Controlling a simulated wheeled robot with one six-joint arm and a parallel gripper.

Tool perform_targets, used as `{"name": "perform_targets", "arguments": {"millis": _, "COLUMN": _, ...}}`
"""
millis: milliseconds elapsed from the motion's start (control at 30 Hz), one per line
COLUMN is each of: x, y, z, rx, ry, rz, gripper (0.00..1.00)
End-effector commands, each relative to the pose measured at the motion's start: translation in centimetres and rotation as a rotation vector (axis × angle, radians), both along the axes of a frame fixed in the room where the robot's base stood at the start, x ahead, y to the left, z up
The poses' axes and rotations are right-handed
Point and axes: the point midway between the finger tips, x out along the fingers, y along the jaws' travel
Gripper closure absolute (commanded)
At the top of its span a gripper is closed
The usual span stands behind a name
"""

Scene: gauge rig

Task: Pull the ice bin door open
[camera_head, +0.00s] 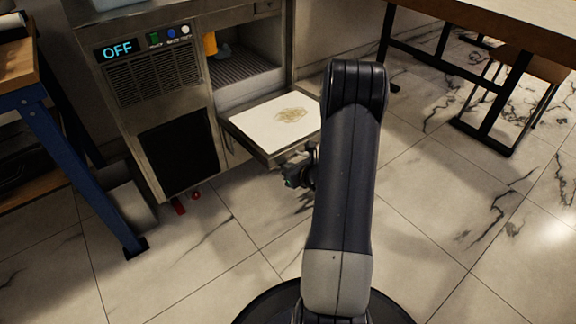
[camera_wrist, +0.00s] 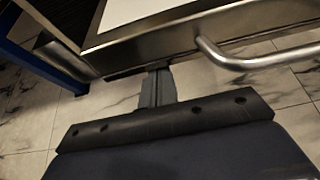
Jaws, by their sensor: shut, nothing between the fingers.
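The ice bin door (camera_head: 275,119) hangs folded down, nearly level, below the open bin of the metal ice machine (camera_head: 150,75). Its white inner face is up and carries a brownish stain. In the wrist view the door's metal edge (camera_wrist: 150,38) crosses the top, and its bar handle (camera_wrist: 250,62) curves off to the right. My gripper (camera_wrist: 157,72) is shut and empty, with its fingertips by the door's lower edge, left of the handle. I cannot tell whether they touch the door. In the head view my gripper (camera_head: 311,152) is partly hidden behind my arm.
The machine's display (camera_head: 117,49) reads OFF. An orange item (camera_head: 210,43) sits inside the bin. A blue-legged bench (camera_head: 75,170) stands left and a wooden table (camera_head: 490,25) at right. Small red items (camera_head: 180,207) lie under the machine. The marble floor in front is clear.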

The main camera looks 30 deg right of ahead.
Motion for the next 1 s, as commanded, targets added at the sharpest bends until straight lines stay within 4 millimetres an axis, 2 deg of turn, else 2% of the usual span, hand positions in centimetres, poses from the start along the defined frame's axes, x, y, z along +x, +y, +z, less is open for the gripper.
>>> {"name": "perform_targets", "arguments": {"millis": 33, "x": 0.2, "y": 0.0, "z": 1.3, "rx": -0.004, "ry": 0.016, "rz": 0.002, "gripper": 1.0}}
{"name": "perform_targets", "arguments": {"millis": 467, "x": 0.7, "y": 0.0, "z": 5.0, "rx": -0.014, "ry": 0.108, "rz": -0.001, "gripper": 1.0}}
{"name": "perform_targets", "arguments": {"millis": 867, "x": 0.7, "y": 0.0, "z": 5.0, "rx": -0.012, "ry": 0.109, "rz": -0.002, "gripper": 1.0}}
{"name": "perform_targets", "arguments": {"millis": 1000, "x": 0.7, "y": -0.1, "z": 4.5, "rx": -0.012, "ry": 0.109, "rz": -0.001, "gripper": 1.0}}
